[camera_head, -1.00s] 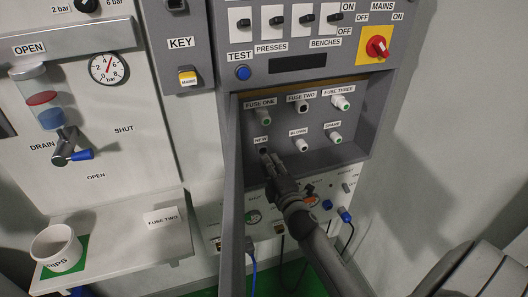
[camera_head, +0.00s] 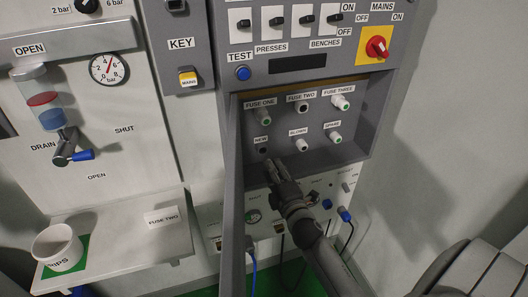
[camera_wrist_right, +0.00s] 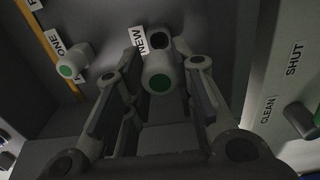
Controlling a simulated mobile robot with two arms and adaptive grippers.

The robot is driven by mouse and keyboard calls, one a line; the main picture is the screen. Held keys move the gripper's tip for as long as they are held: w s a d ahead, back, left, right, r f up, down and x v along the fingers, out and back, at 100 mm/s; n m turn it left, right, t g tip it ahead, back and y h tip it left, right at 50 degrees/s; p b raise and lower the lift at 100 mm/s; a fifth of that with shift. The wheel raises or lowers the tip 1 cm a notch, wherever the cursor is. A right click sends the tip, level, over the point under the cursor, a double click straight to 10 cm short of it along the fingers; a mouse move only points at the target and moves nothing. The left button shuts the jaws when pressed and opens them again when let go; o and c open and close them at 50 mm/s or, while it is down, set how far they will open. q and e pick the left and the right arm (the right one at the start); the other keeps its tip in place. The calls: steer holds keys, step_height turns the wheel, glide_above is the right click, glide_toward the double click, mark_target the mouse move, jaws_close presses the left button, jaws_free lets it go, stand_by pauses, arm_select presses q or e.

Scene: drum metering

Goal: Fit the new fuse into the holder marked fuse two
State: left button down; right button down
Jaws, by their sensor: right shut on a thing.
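My right gripper (camera_head: 275,170) is in front of the lower left of the fuse recess, just below the NEW label. In the right wrist view it is shut on the new fuse (camera_wrist_right: 157,75), a white cylinder with a green end facing the camera. The empty dark NEW socket (camera_wrist_right: 157,42) shows just behind the fuse; it also shows in the head view (camera_head: 262,150). The fuse two holder (camera_head: 302,107) is an open dark hole in the upper row, under its label. The held fuse is mostly hidden in the head view. My left gripper is not in view.
White fuses with green ends fill fuse one (camera_head: 264,117), fuse three (camera_head: 341,103) and spare (camera_head: 335,136). The blown socket (camera_head: 298,145) holds a plain white-ended piece. An open panel door (camera_head: 232,200) stands left of the arm. A shelf (camera_head: 120,245) carries a chips cup (camera_head: 57,247).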

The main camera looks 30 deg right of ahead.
steer(key=shift+v, duration=1.55)
